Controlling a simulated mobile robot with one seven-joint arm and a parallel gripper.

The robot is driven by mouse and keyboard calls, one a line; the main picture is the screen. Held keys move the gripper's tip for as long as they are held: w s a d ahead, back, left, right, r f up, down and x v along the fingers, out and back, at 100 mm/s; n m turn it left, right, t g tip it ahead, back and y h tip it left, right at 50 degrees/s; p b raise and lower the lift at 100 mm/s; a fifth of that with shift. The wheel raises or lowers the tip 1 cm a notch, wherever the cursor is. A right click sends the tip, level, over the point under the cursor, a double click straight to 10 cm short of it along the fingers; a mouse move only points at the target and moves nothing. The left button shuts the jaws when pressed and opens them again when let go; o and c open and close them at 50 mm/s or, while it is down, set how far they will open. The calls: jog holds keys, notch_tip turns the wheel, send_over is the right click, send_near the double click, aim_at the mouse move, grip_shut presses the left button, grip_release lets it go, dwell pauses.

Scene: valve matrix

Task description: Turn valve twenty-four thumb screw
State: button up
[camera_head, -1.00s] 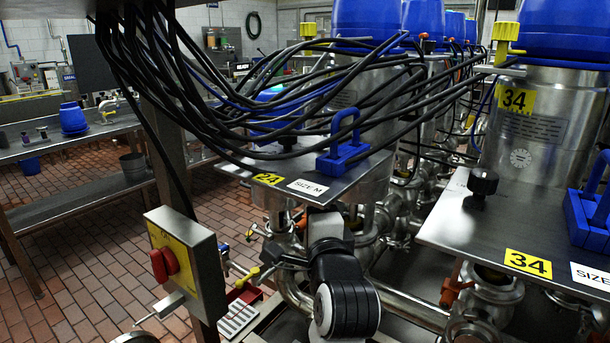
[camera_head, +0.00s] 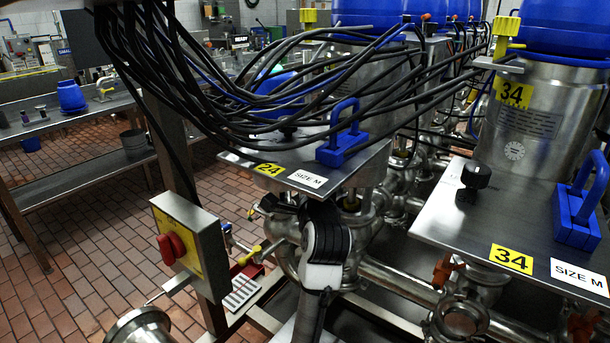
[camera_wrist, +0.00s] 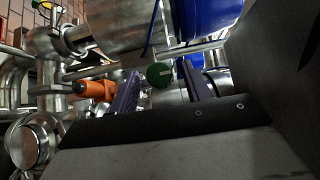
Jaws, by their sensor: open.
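The valve 24 plate (camera_head: 240,155) bears a yellow 24 label (camera_head: 268,169), a SIZE M label, a blue handle (camera_head: 343,134) and a black knob (camera_head: 288,127) partly behind cables. In the wrist view, my gripper (camera_wrist: 160,72) is open, with its two dark fingers apart. A round green knob (camera_wrist: 159,75) shows between the fingers; I cannot tell its depth. An orange thumb screw (camera_wrist: 93,90) sits left of the left finger, apparently on a pipe clamp. I cannot tell which valve it belongs to. In the head view the fingers are hidden below the plate.
Black cables (camera_head: 215,90) hang over the plate. The valve 34 plate (camera_head: 440,215) stands at the right, with an orange fitting (camera_head: 446,270) below it. Steel pipes (camera_head: 400,298) crowd around my arm.

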jog(key=shift+c, duration=0.5)
jog(key=c, duration=0.9)
jog(key=n+g+p, duration=0.2)
jog(key=p, duration=0.4)
jog(key=shift+r+h, duration=0.2)
jog(key=shift+h, duration=0.1)
jog(key=o, duration=1)
jog(key=shift+s, duration=0.1)
